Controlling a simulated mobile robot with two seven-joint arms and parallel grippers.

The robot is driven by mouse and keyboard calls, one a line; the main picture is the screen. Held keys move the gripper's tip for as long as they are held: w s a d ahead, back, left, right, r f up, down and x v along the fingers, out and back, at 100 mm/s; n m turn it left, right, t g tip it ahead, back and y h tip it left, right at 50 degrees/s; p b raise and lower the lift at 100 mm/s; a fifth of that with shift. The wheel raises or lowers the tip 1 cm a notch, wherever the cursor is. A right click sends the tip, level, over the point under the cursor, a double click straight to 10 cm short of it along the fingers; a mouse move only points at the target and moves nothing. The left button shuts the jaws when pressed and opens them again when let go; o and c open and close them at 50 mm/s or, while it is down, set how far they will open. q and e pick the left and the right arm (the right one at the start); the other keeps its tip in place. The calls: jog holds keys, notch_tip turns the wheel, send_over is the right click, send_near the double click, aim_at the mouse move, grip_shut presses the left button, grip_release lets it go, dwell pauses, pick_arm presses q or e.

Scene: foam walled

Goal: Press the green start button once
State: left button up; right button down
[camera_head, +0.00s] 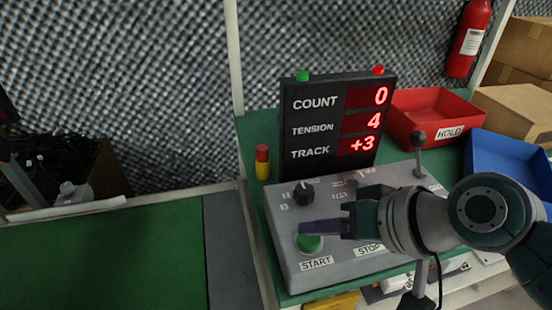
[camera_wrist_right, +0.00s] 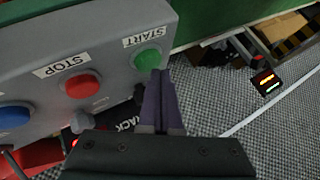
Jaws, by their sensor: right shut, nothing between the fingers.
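The green start button (camera_head: 311,244) sits at the front left of a grey control box, above the label START. It also shows in the right wrist view (camera_wrist_right: 148,58). My right gripper (camera_head: 304,227) comes in from the right with its purple fingers shut and empty. Its fingertips are over the back edge of the green button in the head view. In the right wrist view the fingertips (camera_wrist_right: 160,73) appear just beside the button's lower edge. I cannot tell whether they touch it. My left gripper is not in view.
The grey control box (camera_head: 285,262) also has a black knob (camera_head: 303,193), a lever (camera_head: 419,150), a red STOP button (camera_wrist_right: 82,85) and a blue button (camera_wrist_right: 14,117). A display (camera_head: 335,122) behind reads COUNT 0, TENSION 4, TRACK +3. Red (camera_head: 405,130) and blue (camera_head: 490,150) bins stand right.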

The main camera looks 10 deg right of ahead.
aim_at(315, 243)
jog(key=shift+f+b, duration=0.4)
jog(key=shift+f, duration=0.15)
dwell(0.4)
jog(key=shift+r, duration=0.1)
jog(key=shift+r+p, duration=0.85)
jog(key=shift+p, duration=0.25)
jog(key=shift+r, duration=0.1)
notch_tip(315, 243, up, 5)
jog(key=p, duration=0.5)
dwell(0.4)
